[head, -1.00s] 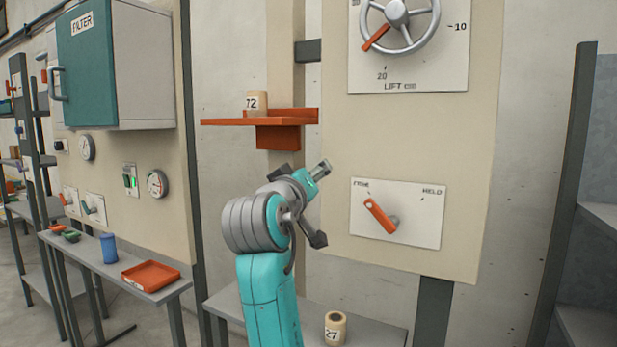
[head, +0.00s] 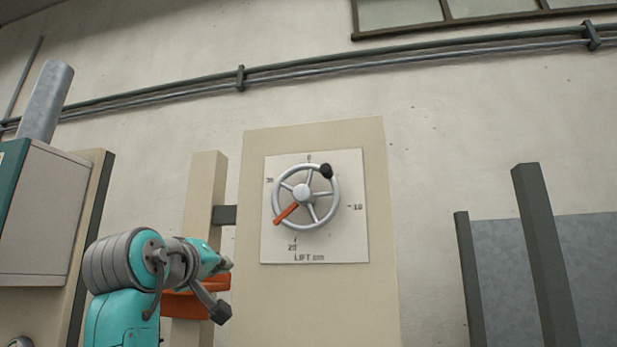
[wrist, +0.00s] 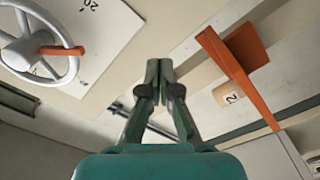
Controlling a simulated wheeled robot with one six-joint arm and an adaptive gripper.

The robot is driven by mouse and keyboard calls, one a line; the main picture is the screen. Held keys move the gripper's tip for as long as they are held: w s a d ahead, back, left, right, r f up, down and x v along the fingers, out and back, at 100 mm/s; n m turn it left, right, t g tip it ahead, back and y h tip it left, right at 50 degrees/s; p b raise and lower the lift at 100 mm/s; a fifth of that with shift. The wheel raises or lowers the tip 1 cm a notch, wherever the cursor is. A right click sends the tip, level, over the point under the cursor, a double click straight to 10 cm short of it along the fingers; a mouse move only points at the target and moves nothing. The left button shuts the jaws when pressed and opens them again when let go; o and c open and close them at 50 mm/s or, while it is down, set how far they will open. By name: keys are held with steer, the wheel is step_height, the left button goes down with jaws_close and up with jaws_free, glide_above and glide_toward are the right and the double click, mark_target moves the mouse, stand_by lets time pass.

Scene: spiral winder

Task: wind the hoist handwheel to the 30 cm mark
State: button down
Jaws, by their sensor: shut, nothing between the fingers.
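The grey hoist handwheel (head: 302,194) is on a white LIFT cm plate (head: 345,245), on a beige panel. Its red pointer (head: 286,213) aims lower left, between the 20 mark at the bottom and the mark at the left, which reads like 30. A black knob (head: 326,171) sits at the upper right of the rim. The wheel also shows in the wrist view (wrist: 22,52), at the upper left. My gripper (wrist: 159,70) is shut and empty, with its fingertips together. It is apart from the wheel, lower and to its left in the head view.
An orange shelf (wrist: 235,75) with a numbered beige cylinder (wrist: 228,94) is close to my gripper's right in the wrist view. A grey-and-teal cabinet (head: 35,215) stands at the left. Dark posts (head: 540,250) stand at the right. Wall before the panel's right side looks clear.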

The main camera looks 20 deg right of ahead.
steer(key=s+d+r+g+h, duration=0.15)
steer(key=s+r, duration=0.35)
steer(key=r, duration=0.9)
steer(key=g, duration=0.2)
glide_toward(306, 165)
steer(key=shift+n, duration=0.4)
steer(key=x, duration=0.4)
steer(key=shift+w+f, duration=0.1)
steer(key=shift+w, duration=0.05)
steer(key=shift+s+d+f, duration=0.4)
steer(key=shift+s+d, duration=0.1)
steer(key=shift+d, duration=0.15)
steer(key=shift+s+d+f, duration=0.45)
steer(key=shift+s+d, duration=0.05)
steer(key=shift+d, duration=0.15)
steer(key=shift+s+d+f+m, duration=0.1)
steer(key=shift+s+d+m, duration=0.15)
steer(key=shift+m, duration=0.35)
